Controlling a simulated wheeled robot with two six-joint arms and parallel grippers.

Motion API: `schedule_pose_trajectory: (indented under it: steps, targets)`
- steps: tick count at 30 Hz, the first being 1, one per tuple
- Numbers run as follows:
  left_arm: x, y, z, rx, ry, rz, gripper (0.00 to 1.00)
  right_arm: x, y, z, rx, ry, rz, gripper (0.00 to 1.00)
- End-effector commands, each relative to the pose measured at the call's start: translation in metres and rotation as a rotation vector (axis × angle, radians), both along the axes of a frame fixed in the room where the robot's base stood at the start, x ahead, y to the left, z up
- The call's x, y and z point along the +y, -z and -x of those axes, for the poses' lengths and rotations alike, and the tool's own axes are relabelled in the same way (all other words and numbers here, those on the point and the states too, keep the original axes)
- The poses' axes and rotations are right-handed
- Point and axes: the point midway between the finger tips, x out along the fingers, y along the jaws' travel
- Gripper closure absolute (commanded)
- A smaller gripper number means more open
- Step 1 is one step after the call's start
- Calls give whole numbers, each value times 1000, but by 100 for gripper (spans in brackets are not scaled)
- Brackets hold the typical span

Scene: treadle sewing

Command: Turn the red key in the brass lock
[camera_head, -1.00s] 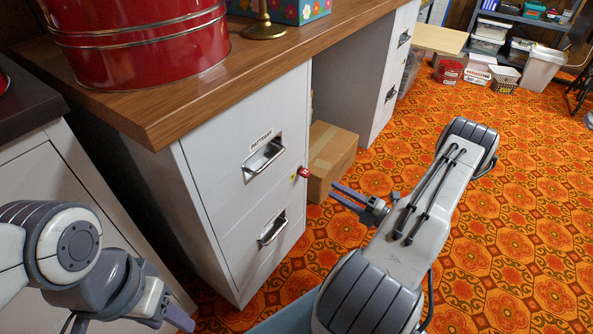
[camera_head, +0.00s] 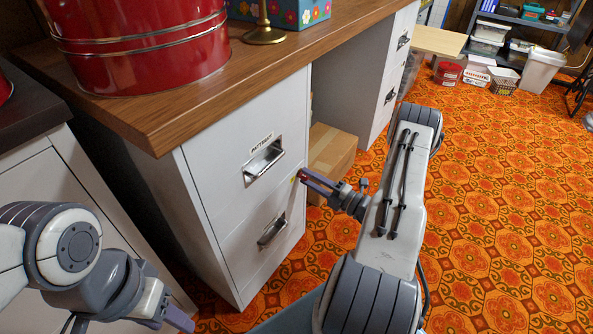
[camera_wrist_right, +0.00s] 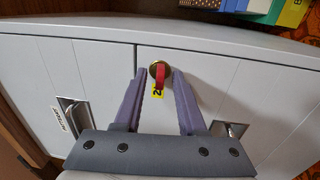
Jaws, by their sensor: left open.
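The red key (camera_wrist_right: 161,74) stands in the round brass lock (camera_wrist_right: 153,67) on the white cabinet front, with a yellow tag (camera_wrist_right: 157,92) marked "2" hanging below it in the right wrist view. My right gripper (camera_wrist_right: 158,76) has one finger on each side of the key, with gaps visible, so it looks open around the key. In the head view my right gripper (camera_head: 303,176) reaches the cabinet's right edge and largely hides the key. My left gripper (camera_head: 180,320) is at the lower left, away from the lock, partly cut off by the frame.
The white filing cabinet (camera_head: 225,175) has two metal drawer handles, the upper one (camera_head: 264,160) near the lock. A cardboard box (camera_head: 332,152) stands behind my right gripper. A red tin (camera_head: 140,50) sits on the wooden desktop (camera_head: 215,88). Open patterned floor (camera_head: 500,220) lies to the right.

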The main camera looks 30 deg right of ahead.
Motion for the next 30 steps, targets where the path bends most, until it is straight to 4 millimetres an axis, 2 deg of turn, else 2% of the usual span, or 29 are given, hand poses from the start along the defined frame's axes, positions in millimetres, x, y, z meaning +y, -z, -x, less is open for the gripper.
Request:
schedule_pose_trajectory:
  steps: [7,8,10,11,17,24,30]
  targets:
    - [0,0,0,0,0,0,50,0,0,-1,0,0,0,60]
    - [0,0,0,0,0,0,50,0,0,-1,0,0,0,68]
    - [0,0,0,0,0,0,50,0,0,0,0,0,0,94]
    - [0,0,0,0,0,0,50,0,0,0,0,0,1,100]
    - [0,-1,0,0,0,0,50,0,0,0,-9,1,22,100]
    - [0,-6,0,0,0,0,50,-2,-1,-1,-95,1,233,100]
    - [0,-5,0,0,0,0,50,-2,0,-1,-101,1,247,100]
